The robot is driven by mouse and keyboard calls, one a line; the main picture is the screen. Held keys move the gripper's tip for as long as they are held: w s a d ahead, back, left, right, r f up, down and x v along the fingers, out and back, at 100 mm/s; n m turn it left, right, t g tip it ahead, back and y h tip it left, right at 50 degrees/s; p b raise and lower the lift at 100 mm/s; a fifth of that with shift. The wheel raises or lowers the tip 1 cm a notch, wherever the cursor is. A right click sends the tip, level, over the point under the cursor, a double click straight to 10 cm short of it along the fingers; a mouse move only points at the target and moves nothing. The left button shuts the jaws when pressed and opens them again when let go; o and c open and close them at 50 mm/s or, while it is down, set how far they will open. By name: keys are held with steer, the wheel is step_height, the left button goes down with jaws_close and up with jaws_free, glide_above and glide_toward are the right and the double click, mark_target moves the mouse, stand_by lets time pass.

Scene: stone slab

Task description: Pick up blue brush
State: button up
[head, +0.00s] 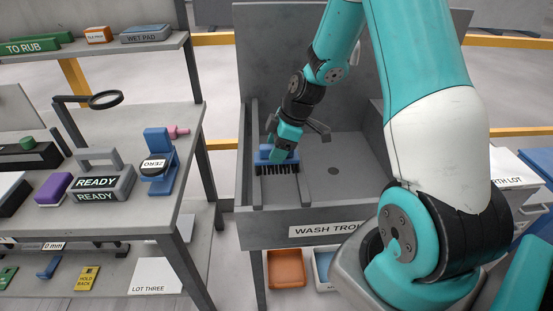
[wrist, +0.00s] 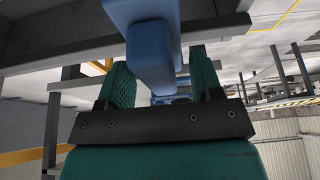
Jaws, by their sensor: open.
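The blue brush (head: 264,155), with black bristles pointing down, is in the left part of the grey wash trough (head: 345,195). My gripper (head: 284,150) reaches down over the brush from above, and its teal fingers cover part of the brush. In the wrist view, the blue handle (wrist: 150,58) stands large between the two green fingers (wrist: 163,85), close to both. The fingers are apart, and I cannot tell whether either one touches the handle.
The trough's back wall (head: 280,50) rises behind the arm, and its left side wall is close to the brush. The trough floor to the right is clear. A shelf (head: 185,120) with a blue stand and labelled blocks is at left.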

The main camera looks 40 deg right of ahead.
jaws_close()
steer(key=shift+r, duration=0.15)
step_height(320, 180, up, 20)
steer(key=shift+b, duration=0.4)
